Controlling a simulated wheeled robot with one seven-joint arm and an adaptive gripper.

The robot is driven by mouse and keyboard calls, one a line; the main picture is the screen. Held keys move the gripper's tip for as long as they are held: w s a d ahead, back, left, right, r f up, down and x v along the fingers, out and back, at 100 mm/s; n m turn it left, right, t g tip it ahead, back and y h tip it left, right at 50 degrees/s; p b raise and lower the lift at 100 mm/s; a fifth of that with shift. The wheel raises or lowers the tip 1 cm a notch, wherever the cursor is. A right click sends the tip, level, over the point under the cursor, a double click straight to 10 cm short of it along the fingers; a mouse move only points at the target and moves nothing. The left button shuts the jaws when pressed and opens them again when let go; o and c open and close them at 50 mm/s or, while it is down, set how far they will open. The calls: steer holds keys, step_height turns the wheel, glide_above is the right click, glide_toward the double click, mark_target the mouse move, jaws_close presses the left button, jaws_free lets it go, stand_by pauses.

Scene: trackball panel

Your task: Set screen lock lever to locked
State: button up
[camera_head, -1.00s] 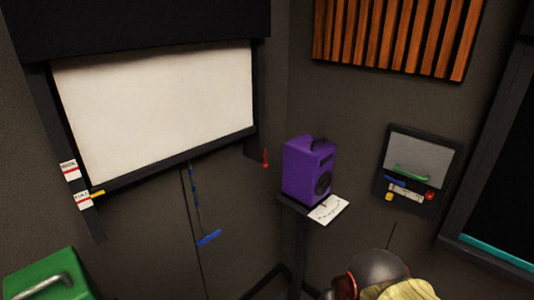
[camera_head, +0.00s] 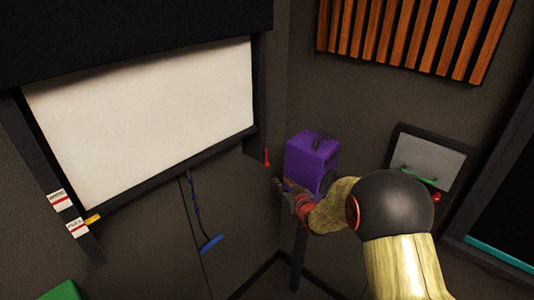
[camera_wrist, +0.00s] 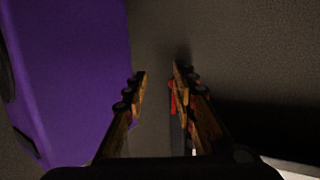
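A white screen (camera_head: 150,110) hangs in a dark frame on the left wall. A small red lever (camera_head: 267,156) stands upright at the frame's lower right corner. A yellow lever (camera_head: 93,219) sticks out at the lower left, beside two white labels (camera_head: 66,213). I cannot read which one is marked as the lock. My gripper (camera_head: 281,187) is below and slightly right of the red lever, beside the purple speaker. In the wrist view my gripper (camera_wrist: 159,73) is open with nothing between its fingertips. A red piece (camera_wrist: 173,98) shows beside the right finger, partly hidden by it.
The purple speaker (camera_head: 312,156) stands close to my gripper and fills the left of the wrist view (camera_wrist: 70,70). A blue pull handle (camera_head: 210,244) hangs below the screen. A wall panel (camera_head: 432,160) with a green handle is partly behind my arm.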

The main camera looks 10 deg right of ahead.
mark_target(266, 158)
step_height(266, 158, up, 7)
steer(key=a+t+y, duration=0.2)
steer(key=x, duration=0.8)
steer(key=shift+w+d+b, duration=0.2)
steer(key=shift+w+b, duration=0.1)
steer(key=c, duration=0.3)
steer(key=c, duration=0.4)
jaws_close()
